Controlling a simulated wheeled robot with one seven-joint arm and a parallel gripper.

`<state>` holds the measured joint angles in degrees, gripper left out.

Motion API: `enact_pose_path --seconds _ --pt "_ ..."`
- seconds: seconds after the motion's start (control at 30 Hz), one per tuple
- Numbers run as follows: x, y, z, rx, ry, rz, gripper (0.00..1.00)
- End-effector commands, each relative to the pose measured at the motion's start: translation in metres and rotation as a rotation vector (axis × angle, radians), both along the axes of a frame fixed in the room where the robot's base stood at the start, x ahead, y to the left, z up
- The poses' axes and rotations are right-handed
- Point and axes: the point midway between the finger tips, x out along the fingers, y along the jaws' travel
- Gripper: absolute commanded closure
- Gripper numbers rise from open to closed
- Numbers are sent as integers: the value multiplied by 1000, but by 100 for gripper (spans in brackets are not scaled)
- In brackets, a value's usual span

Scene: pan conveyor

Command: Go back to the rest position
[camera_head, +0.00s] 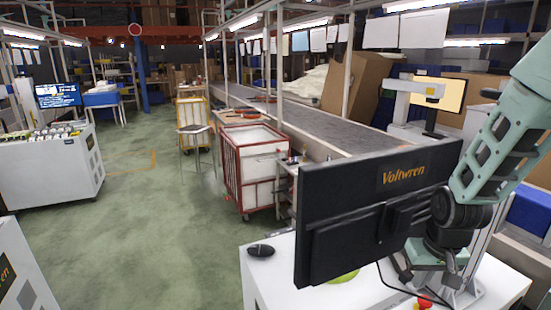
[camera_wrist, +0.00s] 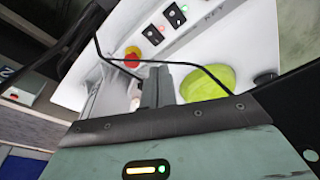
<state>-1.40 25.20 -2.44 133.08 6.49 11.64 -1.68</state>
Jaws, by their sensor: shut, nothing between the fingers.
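My gripper (camera_wrist: 157,86) shows in the wrist view with its two grey fingers together, shut and empty. It points at a white desk top (camera_wrist: 230,40). A yellow-green rounded object (camera_wrist: 208,84) lies just to the right of the fingers in that view, apart from them. In the head view my teal arm comes down at the right, beside and partly behind a black monitor (camera_head: 375,215) marked "Voltwren". The fingertips cannot be made out there. The green object (camera_head: 343,277) shows below the monitor's lower edge, mostly hidden.
A red and yellow button (camera_wrist: 132,57) and a switch panel (camera_wrist: 178,18) are near the fingers. A black cable (camera_wrist: 110,60) loops close by. A black mouse (camera_head: 261,251) lies on the desk. A conveyor (camera_head: 310,115) and a red-framed cart (camera_head: 250,165) stand beyond. The left floor is open.

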Motion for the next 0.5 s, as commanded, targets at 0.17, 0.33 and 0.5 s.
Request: enact_pose_path --seconds 0.17,0.33,0.5 --pt "-36 3 50 -1 -30 40 100" --pt "-67 4 78 -10 -47 70 100" --pt "-95 7 96 -22 -57 100 100"
